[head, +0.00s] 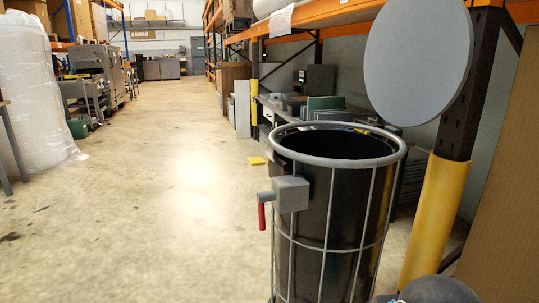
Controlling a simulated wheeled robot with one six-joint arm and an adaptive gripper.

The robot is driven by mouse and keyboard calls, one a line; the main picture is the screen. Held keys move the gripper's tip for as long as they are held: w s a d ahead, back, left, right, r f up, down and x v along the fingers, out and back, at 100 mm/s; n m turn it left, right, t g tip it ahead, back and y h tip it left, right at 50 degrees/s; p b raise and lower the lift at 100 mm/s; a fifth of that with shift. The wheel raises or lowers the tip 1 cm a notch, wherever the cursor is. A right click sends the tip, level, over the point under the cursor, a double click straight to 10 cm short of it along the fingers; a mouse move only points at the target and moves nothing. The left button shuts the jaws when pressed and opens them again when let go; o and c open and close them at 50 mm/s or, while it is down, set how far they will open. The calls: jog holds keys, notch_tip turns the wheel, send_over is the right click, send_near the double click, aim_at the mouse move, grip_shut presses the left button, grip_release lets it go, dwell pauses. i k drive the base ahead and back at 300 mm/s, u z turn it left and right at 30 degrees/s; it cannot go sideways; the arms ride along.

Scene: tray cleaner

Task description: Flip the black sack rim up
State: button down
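A black sack (311,218) lines a round wire-cage bin that stands upright on the floor, right of centre. The bin's light grey rim ring (287,151) runs around its mouth, and the sack's dark inside shows within it. I cannot make out any sack edge standing above the ring. A grey box (292,194) with a red handle (262,216) is fixed to the bin's front left side. A large grey round disc (419,60), perhaps the bin's lid, stands upright above and behind the bin. My gripper is not in view. The bin's bottom is cut off.
A rack post with a yellow guard (436,207) stands close right of the bin, and a brown board (507,190) is at the far right. Shelving stands behind. The floor (150,200) to the left is clear.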

aim_at(258, 162)
jog(key=z, duration=0.9)
jog(key=k, duration=0.45)
jog(key=z, duration=0.1)
